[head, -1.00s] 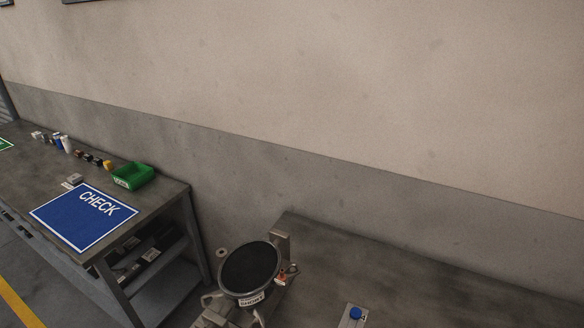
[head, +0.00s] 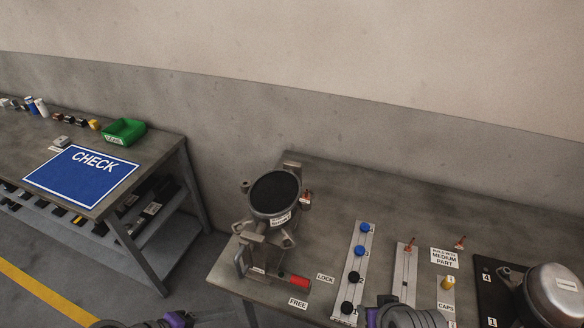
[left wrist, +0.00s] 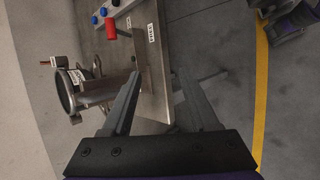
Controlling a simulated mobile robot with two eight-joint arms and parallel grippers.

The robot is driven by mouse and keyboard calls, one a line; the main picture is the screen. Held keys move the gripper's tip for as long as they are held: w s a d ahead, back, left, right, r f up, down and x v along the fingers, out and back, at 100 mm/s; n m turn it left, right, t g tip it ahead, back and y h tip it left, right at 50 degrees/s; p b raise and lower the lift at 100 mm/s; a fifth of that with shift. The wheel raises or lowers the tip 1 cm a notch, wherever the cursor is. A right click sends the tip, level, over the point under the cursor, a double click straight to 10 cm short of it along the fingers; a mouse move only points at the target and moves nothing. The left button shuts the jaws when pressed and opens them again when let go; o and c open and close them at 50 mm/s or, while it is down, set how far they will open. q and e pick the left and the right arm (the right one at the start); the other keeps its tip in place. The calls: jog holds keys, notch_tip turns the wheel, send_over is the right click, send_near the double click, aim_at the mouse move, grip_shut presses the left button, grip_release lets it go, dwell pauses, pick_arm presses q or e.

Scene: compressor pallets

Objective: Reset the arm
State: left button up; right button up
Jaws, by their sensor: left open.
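My left gripper (left wrist: 161,76) shows in the left wrist view with its two grey fingers apart and nothing between them. It points over the table's edge, near the fixture. A purple and grey part of my left arm (head: 172,320) shows at the bottom left of the head view, and a part of my right arm (head: 398,314) at the bottom right. Neither gripper's fingers show in the head view. My right gripper is out of view.
A metal fixture (head: 258,232) with a black round top and red handle (head: 295,281) stands at the workbench's (head: 340,185) left end. A rail with blue and black knobs (head: 357,275) and a silver compressor (head: 553,290) are further right. A CHECK mat (head: 82,180) and green bin (head: 123,132) are on the left table.

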pick_arm(q)
jog(key=w+m+y, duration=0.1)
jog(key=m+y, duration=0.1)
jog(key=m, duration=0.2)
jog(key=w+a+f+m+y, duration=0.1)
jog(key=w+m+y, duration=0.1)
jog(key=m, duration=0.2)
jog(key=w+a+f+m+y, duration=0.1)
jog(key=m+y, duration=0.2)
jog(key=m, duration=0.1)
jog(key=shift+w+a+f+t, duration=0.25)
jog(key=shift+w+t, duration=0.05)
jog(key=shift+w, duration=0.05)
